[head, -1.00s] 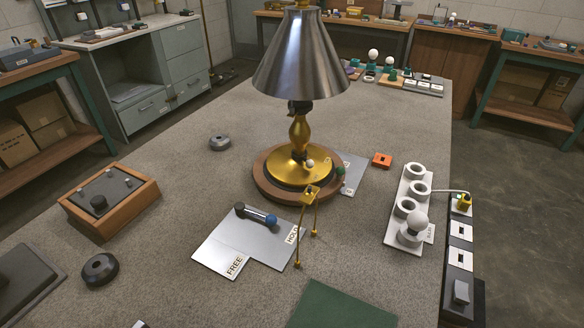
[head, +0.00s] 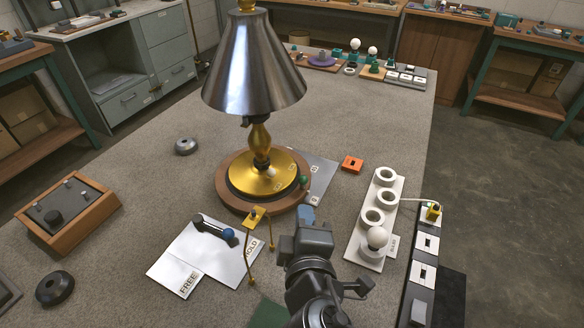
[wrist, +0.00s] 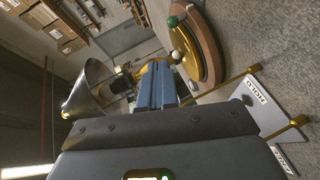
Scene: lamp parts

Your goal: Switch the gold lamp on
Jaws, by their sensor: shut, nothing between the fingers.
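The gold lamp (head: 259,138) stands upright on a round wooden base (head: 223,198), with a large silver cone shade (head: 252,65) over its stem. No glow shows; the inside of the shade is hidden in the head view. A small white knob (head: 271,171) sits on the gold plate, and a green knob (head: 303,180) at the right of the base. My gripper (head: 307,213) is shut and empty, in front of the base at its right, a little short of the green knob. The wrist view shows its blue fingers (wrist: 156,84) together, with the white knob (wrist: 177,55) and green knob (wrist: 172,21) beyond.
A metal plate marked FREE and HOLD (head: 190,258) bears a blue-ended bar (head: 213,229). A thin yellow stand (head: 257,214) is close left of my gripper. A white rack with a bulb (head: 377,238) and a socket strip (head: 424,243) stand at the right.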

